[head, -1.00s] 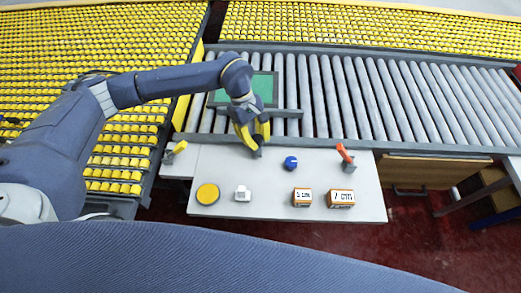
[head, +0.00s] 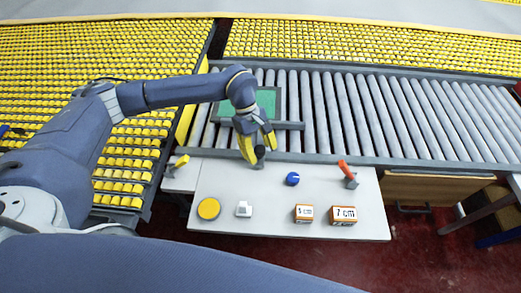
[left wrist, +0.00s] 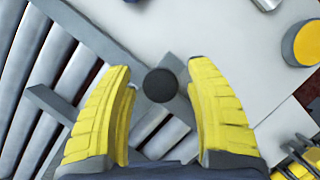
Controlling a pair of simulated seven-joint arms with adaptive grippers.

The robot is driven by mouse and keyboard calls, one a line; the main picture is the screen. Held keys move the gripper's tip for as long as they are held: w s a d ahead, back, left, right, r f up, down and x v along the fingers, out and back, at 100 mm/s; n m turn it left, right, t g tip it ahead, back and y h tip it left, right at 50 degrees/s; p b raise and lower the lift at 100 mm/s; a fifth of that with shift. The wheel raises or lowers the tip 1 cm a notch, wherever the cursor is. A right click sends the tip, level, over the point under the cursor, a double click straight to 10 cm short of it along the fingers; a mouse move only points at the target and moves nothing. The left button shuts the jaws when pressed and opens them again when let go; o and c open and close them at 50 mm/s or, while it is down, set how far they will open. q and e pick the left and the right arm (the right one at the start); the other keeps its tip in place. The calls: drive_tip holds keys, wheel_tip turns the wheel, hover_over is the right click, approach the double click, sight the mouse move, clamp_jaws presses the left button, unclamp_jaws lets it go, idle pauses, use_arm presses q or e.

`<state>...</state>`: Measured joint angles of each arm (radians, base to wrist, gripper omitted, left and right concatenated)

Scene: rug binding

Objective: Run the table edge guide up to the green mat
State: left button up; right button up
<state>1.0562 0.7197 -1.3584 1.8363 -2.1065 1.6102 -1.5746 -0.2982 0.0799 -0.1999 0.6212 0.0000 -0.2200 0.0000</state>
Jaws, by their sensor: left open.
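The green mat (head: 266,101) lies in a grey frame on the rollers and is partly hidden behind my left wrist. A long grey bar (head: 288,126), seemingly the edge guide, lies across the rollers along the mat's near side. A round dark knob (head: 260,152) stands at the table's back edge. My left gripper (head: 259,148) is open, its yellow fingers at the knob. In the left wrist view the knob (left wrist: 160,85) sits between and just beyond the open fingertips, with no finger clearly touching it. The grey bar (left wrist: 50,103) shows at left there. My right gripper is not in view.
On the white table (head: 270,218) are a yellow disc (head: 208,208), a small white block (head: 244,209), a blue knob (head: 292,179), two orange boxes marked in cm (head: 343,215) and a red-orange lever (head: 347,171). The rollers (head: 400,115) to the right are clear.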

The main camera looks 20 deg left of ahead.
use_arm(q)
drive_tip(key=v, duration=1.2)
drive_tip(key=shift+d, duration=0.1)
